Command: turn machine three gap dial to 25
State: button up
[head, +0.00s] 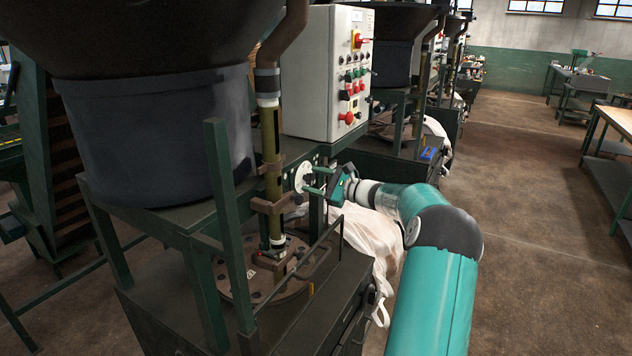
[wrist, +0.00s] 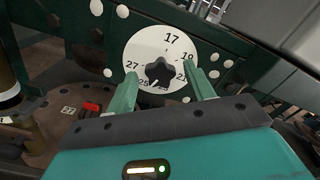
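The gap dial (wrist: 160,45) is a white disc with black numbers and a dark star-shaped knob (wrist: 159,71) at its middle. In the wrist view 17 is at the top, 19 at the upper right and 27 at the left; the numbers low on the dial are partly hidden by the knob and a finger. In the head view the dial (head: 303,178) is on the green machine frame. My gripper (wrist: 163,88) is open, its teal fingers on either side of the knob, with gaps showing. It also shows in the head view (head: 314,181), close in front of the dial.
A white control box (head: 322,75) with coloured buttons stands above the dial. A brown-olive pipe (head: 271,150) runs down left of it to a round flange (head: 262,279). A white bag (head: 365,240) hangs below my arm. Open floor (head: 520,200) lies to the right.

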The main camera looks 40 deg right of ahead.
jog(key=v, duration=1.3)
jog(key=shift+s, duration=0.4)
jog(key=shift+d, duration=0.1)
